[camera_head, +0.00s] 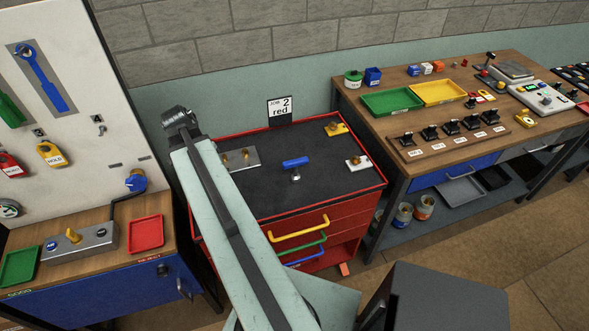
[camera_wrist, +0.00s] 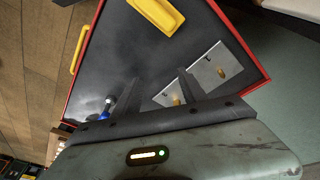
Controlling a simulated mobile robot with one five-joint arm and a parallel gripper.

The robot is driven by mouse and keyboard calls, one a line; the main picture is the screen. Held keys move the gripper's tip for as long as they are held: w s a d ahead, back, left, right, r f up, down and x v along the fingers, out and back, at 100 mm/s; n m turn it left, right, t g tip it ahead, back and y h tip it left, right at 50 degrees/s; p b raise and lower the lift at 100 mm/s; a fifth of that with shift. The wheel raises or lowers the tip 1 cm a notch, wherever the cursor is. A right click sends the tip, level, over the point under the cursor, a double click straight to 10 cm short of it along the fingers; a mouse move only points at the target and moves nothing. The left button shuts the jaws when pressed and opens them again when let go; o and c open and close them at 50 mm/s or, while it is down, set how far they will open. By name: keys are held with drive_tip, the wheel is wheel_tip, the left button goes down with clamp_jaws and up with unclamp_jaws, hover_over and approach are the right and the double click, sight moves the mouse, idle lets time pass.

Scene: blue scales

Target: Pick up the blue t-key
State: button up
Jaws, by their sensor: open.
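The blue t-key (camera_head: 295,163) stands on the dark top of the red cart (camera_head: 384,186), right of centre, with its blue bar uppermost on a metal stem. In the wrist view a small blue and metal piece (camera_wrist: 107,103), which looks like this key, shows beside the left finger and is partly hidden. My gripper (camera_wrist: 158,78) is open, with nothing between its fingers. In the head view my arm reaches over the cart's left side. The gripper end lies up and left of the key, apart from it.
A metal plate (camera_head: 238,158) with brass pegs lies left of the key, partly behind my arm. A yellow piece (camera_head: 335,129) and a white piece (camera_head: 357,161) sit along the cart's right side. A sign (camera_head: 280,107) reading "2 red" stands at the back.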

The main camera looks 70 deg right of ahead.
drive_tip(key=s+d+m+g, duration=0.1)
drive_tip(key=s+d+m, duration=0.6)
drive_tip(key=s+d, duration=0.5)
drive_tip(key=r+m+g, duration=0.1)
drive_tip(key=m, duration=0.2)
hover_over(296, 161)
drive_tip(key=w+a, duration=0.2)
drive_tip(key=shift+s, duration=0.1)
drive_tip(key=b+x, duration=0.2)
drive_tip(key=shift+f+b, duration=0.35)
drive_tip(key=shift+f, duration=0.05)
drive_tip(key=b+x, duration=0.4)
drive_tip(key=x, duration=0.1)
drive_tip(key=shift+d+f+b, duration=0.1)
drive_tip(key=shift+d+b, duration=0.15)
drive_tip(key=shift+b, duration=0.15)
drive_tip(key=shift+c, duration=0.3)
clamp_jaws()
